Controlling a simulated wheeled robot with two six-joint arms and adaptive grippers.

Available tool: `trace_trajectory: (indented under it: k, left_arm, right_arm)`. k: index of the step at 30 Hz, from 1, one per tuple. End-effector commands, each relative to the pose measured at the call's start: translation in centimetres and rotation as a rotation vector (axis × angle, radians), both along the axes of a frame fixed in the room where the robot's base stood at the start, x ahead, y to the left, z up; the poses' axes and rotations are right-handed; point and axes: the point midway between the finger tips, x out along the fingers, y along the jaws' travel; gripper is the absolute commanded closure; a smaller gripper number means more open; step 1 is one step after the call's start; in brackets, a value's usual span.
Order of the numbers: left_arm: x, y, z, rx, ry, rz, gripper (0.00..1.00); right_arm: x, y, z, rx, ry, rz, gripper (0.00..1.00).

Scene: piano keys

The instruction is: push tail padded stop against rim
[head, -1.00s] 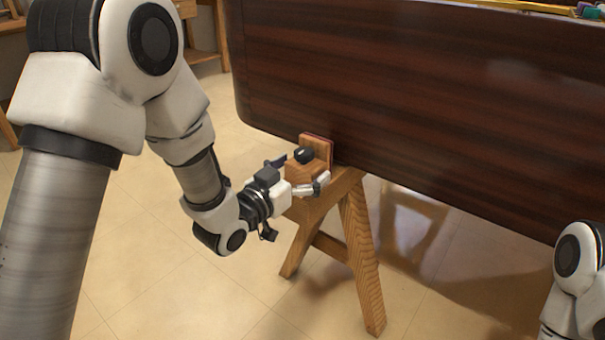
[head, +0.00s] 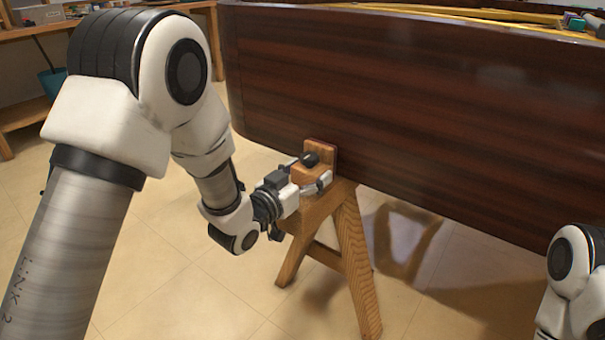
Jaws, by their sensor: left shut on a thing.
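The padded stop (head: 321,153) is a light wooden block with an upright plate and a thin reddish pad on its far face. It stands on top of a wooden trestle (head: 345,225). The rim (head: 420,120) is the long dark, striped wooden side of the piano case behind it. The pad side faces the rim and looks very close to it; I cannot tell whether they touch. My left gripper (head: 316,172) is shut on the stop, one finger on each side of its block. My right gripper is out of frame; only part of that arm shows at lower right.
The trestle legs spread down to the tiled floor (head: 180,270), which is open to the left and in front. A workbench (head: 45,38) stands at the back left. Yellow strips and small coloured items lie along the top of the case at upper right.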

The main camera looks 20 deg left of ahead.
Motion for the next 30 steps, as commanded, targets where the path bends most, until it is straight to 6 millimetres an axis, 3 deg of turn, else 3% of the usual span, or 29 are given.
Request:
trace_trajectory:
  k: [3,4,6,19,23,30]
  left_arm:
    - [0.0,0.0,0.0,-0.001,-0.002,0.001,0.90]
    - [0.0,0.0,0.0,-0.001,-0.002,0.001,0.20]
    - [0.0,0.0,0.0,-0.001,-0.002,0.001,0.02]
    - [-0.7,0.4,0.0,-0.002,0.002,0.002,0.02]
    - [-3.0,1.2,0.0,-0.004,0.003,0.003,0.02]
    - [-8.8,3.3,0.0,-0.007,0.001,0.004,0.02]
  right_arm:
    - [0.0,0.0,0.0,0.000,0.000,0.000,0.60]
    - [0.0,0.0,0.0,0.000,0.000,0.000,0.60]
    - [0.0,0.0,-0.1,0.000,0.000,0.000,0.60]
    - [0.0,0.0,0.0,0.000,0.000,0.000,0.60]
    - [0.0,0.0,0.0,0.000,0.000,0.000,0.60]
    - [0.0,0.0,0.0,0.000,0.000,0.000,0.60]
